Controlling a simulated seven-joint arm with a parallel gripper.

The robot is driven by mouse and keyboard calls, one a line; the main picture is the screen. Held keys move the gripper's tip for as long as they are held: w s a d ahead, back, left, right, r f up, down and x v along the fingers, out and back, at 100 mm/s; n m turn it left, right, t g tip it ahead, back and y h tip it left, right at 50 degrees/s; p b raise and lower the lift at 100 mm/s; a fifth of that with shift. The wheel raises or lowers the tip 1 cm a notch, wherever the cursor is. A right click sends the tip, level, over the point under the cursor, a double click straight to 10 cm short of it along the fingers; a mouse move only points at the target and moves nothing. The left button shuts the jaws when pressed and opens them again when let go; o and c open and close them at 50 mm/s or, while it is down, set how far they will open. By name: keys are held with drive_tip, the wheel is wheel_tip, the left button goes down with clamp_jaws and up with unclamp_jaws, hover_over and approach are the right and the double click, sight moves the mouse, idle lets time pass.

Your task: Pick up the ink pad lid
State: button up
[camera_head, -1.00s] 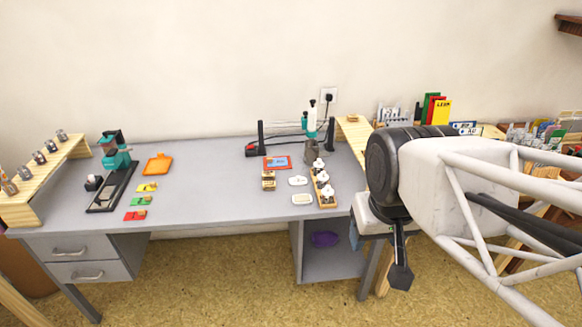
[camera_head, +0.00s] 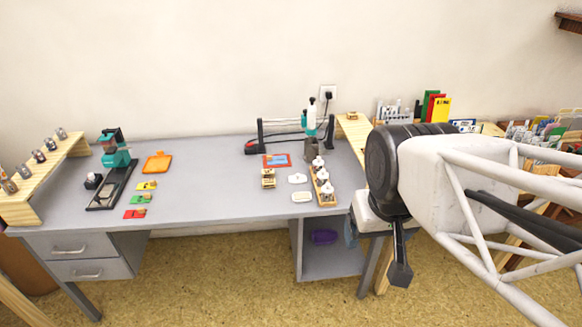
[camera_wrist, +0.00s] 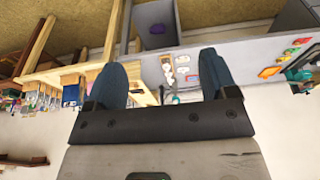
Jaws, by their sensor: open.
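Two small white flat pieces, the rear one (camera_head: 297,178) and the front one (camera_head: 302,197), lie apart on the grey desk (camera_head: 220,200). I cannot tell whether either is the ink pad lid. Small yellow (camera_head: 147,186), green (camera_head: 140,199) and red (camera_head: 135,214) flat pieces, perhaps ink pads, lie in a row further left. My gripper (camera_wrist: 160,60) shows two blue fingers spread wide in the wrist view, with nothing between them. It is well away from the desk pieces, which look small and upside down there.
A wooden rack with white-topped stamps (camera_head: 322,182) stands right of the white pieces. A wooden block (camera_head: 268,178) is left of them. A black-and-teal press (camera_head: 116,160) and an orange tray (camera_head: 157,162) are at left. The desk's middle is clear.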

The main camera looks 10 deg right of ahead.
drive_tip(key=shift+w, duration=0.1)
drive_tip(key=m+g, duration=0.3)
drive_tip(key=m, duration=1.5)
hover_over(298, 177)
drive_tip(key=f, duration=2.7)
drive_tip(key=shift+w+d+f, duration=0.2)
drive_tip(key=shift+f, duration=0.05)
drive_tip(key=shift+w+f, duration=0.25)
drive_tip(key=shift+f, duration=0.25)
drive_tip(key=shift+f, duration=1.25)
